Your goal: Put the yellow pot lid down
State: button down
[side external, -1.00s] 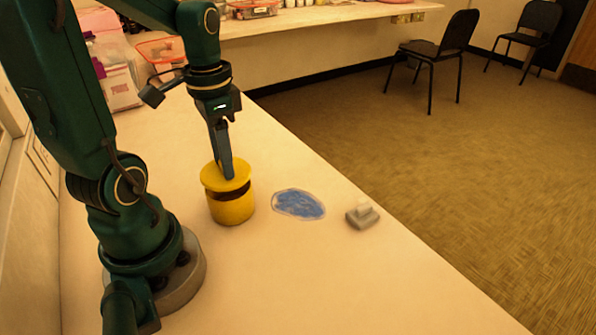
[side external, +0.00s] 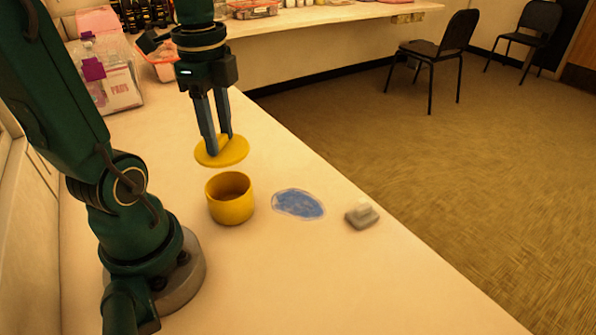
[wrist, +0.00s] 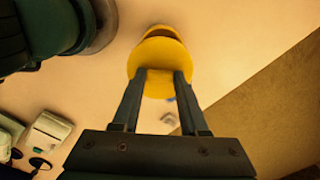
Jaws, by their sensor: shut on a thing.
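My gripper (side external: 218,152) is shut on the yellow pot lid (side external: 236,153) and holds it in the air, roughly level, above the yellow pot (side external: 231,208). The pot stands upright and open on the table, with a clear gap below the lid. In the wrist view the lid (wrist: 158,84) sits between my fingertips (wrist: 161,76) and covers most of the pot (wrist: 163,32). The lid's knob is hidden between the fingers.
A blue flat patch (side external: 298,204) lies right of the pot on the table (side external: 300,270). A small grey block with a white top (side external: 362,214) sits near the table's right edge. Boxes (side external: 112,75) stand at the back left. The table front is clear.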

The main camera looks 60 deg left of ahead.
aim_at(219, 160)
jog(key=m, duration=0.2)
jog(key=d+f+m, duration=0.1)
jog(key=m, duration=0.1)
jog(key=shift+s+f, duration=0.1)
jog(key=shift+s, duration=0.15)
jog(key=m, duration=0.2)
jog(key=f, duration=0.1)
jog(key=shift+s+d+m, duration=0.25)
jog(key=shift+d+m, duration=0.1)
jog(key=shift+m, duration=0.05)
jog(key=shift+s+d+f+m, duration=0.15)
jog(key=shift+d+m, duration=0.1)
jog(key=shift+m, duration=0.15)
jog(key=shift+s+d+f, duration=0.1)
jog(key=shift+d+f, duration=0.1)
jog(key=shift+d, duration=0.15)
jog(key=d+f, duration=0.2)
jog(key=d, duration=0.1)
jog(key=d+f, duration=0.2)
jog(key=d, duration=0.2)
jog(key=d+f, duration=0.2)
jog(key=d, duration=0.2)
jog(key=shift+w+d+f, duration=0.15)
jog(key=shift+w+f, duration=0.15)
jog(key=shift+f, duration=2.1)
jog(key=shift+f, duration=0.1)
jog(key=shift+c, duration=2.2)
grip_release()
